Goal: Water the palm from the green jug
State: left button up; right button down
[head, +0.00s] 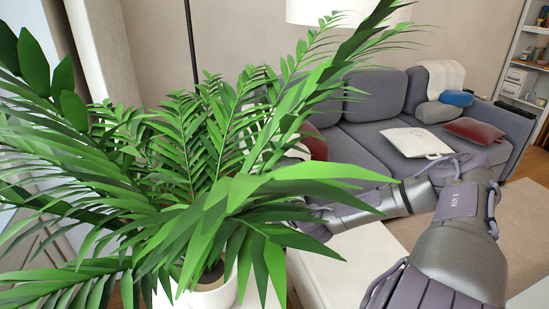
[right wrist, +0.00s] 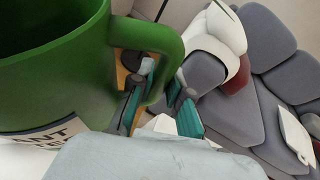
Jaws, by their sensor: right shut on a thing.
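The palm (head: 235,150) fills the left and middle of the head view, its long green fronds spreading close to the camera. It stands in a white pot (head: 228,292) at the bottom, with brown soil partly showing. The green jug (right wrist: 60,80) fills the left of the right wrist view, with its open top, a lettered label and its handle (right wrist: 172,45) visible. My right gripper (right wrist: 160,98) is shut on the jug's handle. In the head view my right arm reaches left behind the fronds, which hide the gripper and jug. My left gripper is in neither view.
A grey sofa (head: 365,145) with cushions and a white bag (head: 415,141) stands behind. A pale flat surface (head: 340,262) lies beside the palm, under my right arm. A floor lamp's white shade (head: 335,12) hangs above, and a shelf (head: 522,75) stands at the far right.

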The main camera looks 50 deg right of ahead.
notch_tip(320, 180, down, 3)
jog(key=shift+d+f+m+y+b, duration=0.15)
jog(key=shift+m+y+b, duration=0.3)
jog(key=shift+m, duration=0.25)
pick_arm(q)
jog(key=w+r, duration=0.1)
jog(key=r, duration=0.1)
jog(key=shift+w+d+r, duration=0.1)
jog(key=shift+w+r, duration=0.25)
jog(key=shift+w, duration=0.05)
pick_arm(e)
jog(key=shift+r, duration=0.2)
jog(key=shift+d+r+p, duration=0.1)
jog(key=shift+r+p, duration=0.05)
jog(key=shift+p, duration=0.15)
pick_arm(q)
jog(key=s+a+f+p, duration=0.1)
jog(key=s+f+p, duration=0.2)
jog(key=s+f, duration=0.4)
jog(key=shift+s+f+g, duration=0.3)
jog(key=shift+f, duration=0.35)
pick_arm(e)
jog(key=d+r, duration=0.3)
jog(key=d, duration=0.2)
jog(key=shift+s+d+r, duration=0.25)
jog(key=shift+s+d, duration=0.05)
jog(key=shift+d, duration=0.05)
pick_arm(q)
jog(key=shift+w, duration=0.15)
